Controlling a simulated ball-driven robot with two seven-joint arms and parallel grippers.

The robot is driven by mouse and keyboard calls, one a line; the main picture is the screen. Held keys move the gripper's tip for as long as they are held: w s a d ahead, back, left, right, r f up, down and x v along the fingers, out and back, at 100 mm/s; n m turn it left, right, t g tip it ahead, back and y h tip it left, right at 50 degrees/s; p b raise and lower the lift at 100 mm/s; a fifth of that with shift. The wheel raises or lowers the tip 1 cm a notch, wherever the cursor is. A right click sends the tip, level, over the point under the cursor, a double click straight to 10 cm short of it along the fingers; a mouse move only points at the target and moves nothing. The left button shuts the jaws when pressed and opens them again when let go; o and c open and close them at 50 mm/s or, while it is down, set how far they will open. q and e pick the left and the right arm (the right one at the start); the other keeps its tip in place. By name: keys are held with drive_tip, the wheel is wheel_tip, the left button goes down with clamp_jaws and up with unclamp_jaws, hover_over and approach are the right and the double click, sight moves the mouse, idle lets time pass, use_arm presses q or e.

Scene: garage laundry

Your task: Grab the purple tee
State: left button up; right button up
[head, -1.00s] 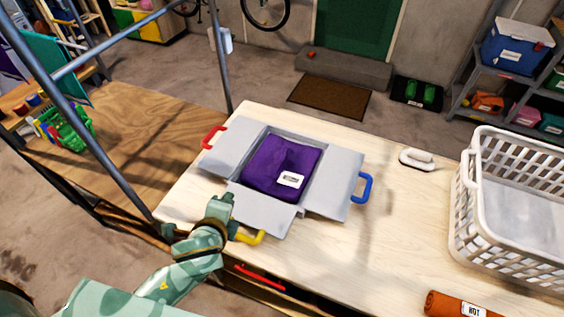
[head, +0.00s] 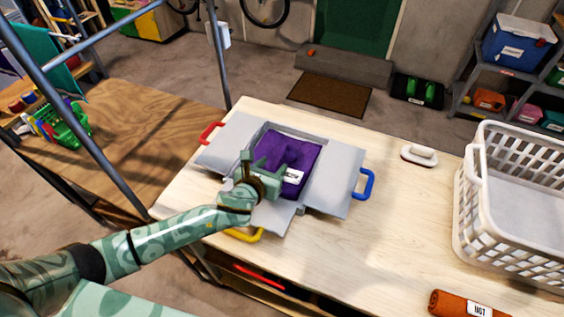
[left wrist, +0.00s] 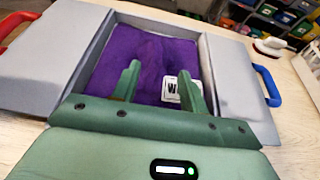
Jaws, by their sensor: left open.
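The purple tee (head: 300,152) lies folded in the middle of a grey folding board (head: 334,183) with flaps open on the table. A white label shows on its near right part. In the left wrist view the tee (left wrist: 150,60) fills the recess beyond my fingers. My left gripper (head: 262,165) is over the near left part of the tee. Its two fingers (left wrist: 158,85) stand apart with nothing between them but the view of the tee. I cannot tell whether they touch the cloth. My right gripper is not in view.
The board has red (head: 211,131), blue (head: 368,184) and yellow (head: 244,235) handles. A white laundry basket (head: 510,215) stands at the right. A white iron-like object (head: 419,155) and an orange roll (head: 458,304) lie on the table (head: 390,235). A metal post rises at the left.

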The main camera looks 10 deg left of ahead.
sight(279, 156)
use_arm(q)
drive_tip(key=x, duration=0.2)
drive_tip(key=b+x, duration=0.1)
drive_tip(key=x, duration=0.1)
drive_tip(key=b+x, duration=0.1)
drive_tip(key=x, duration=0.1)
drive_tip(key=shift+a, duration=0.3)
clamp_jaws()
